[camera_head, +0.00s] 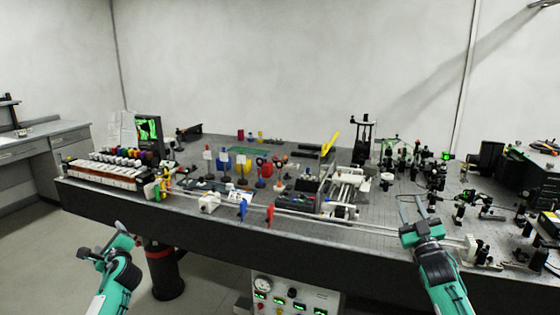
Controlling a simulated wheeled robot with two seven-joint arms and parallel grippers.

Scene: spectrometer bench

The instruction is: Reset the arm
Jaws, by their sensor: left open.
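My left gripper (99,243) is at the lower left, in front of the bench's front edge and apart from it. Its fingers are spread and nothing is between them. My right gripper (413,203) is at the right, over the front part of the optical bench (350,228). Its two thin fingers point away from me and stand apart, with nothing seen between them. Both teal arms come in from the bottom of the view. I cannot tell how high the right gripper is above the bench top.
A row of colored-cap bottles (125,155) stands at the bench's left. Colored optics mounts (243,168) fill the middle. Black posts and a dark box (525,170) crowd the right. A pair of rails (320,218) runs along the front. A control panel (290,298) is below.

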